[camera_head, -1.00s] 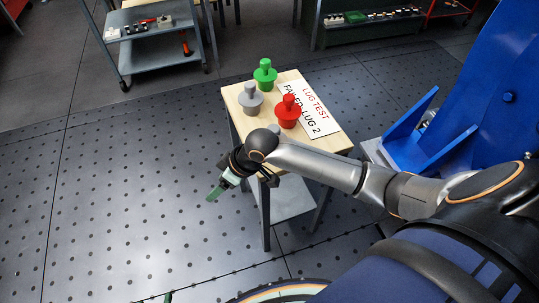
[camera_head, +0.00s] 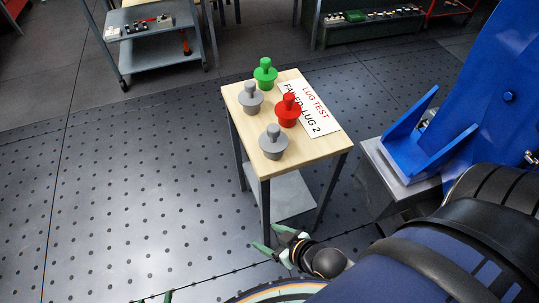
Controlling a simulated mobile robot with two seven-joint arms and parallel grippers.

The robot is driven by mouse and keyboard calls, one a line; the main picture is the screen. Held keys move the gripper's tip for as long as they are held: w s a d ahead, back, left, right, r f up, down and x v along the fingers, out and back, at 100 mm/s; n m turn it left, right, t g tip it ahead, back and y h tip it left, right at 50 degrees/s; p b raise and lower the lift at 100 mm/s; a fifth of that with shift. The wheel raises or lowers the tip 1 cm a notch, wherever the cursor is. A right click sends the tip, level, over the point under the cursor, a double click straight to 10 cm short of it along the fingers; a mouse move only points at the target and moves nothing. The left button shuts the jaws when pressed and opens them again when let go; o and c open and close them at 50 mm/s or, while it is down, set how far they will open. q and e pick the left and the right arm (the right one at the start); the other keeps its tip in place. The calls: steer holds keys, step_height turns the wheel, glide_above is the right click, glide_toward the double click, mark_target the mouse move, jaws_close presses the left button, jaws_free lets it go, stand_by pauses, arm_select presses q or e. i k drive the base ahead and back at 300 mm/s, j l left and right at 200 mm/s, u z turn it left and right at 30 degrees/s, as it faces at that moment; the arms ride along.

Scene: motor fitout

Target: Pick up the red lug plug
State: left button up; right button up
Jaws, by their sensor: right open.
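The red lug plug (camera_head: 288,110) stands upright on the small wooden table (camera_head: 317,151), beside a paper sign (camera_head: 312,106) reading "LUG TEST, FAILED: LUG 2". A green plug (camera_head: 265,73) stands behind it. One grey plug (camera_head: 250,97) is to its left and another grey plug (camera_head: 273,141) is nearer to me. My right gripper (camera_head: 272,240) is open and empty, low in front of the table and apart from the plugs. Of my left side, only a small green tip shows at the bottom edge, too little to judge the jaws.
A blue bracketed structure (camera_head: 420,130) on a grey base stands close to the table's right. A grey cart (camera_head: 158,58) with small parts is at the back left. A green bench (camera_head: 370,32) is at the back. The floor left of the table is clear.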

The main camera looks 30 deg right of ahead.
mark_target(287, 110)
steer(key=z, duration=1.3)
steer(key=j+z, duration=0.4)
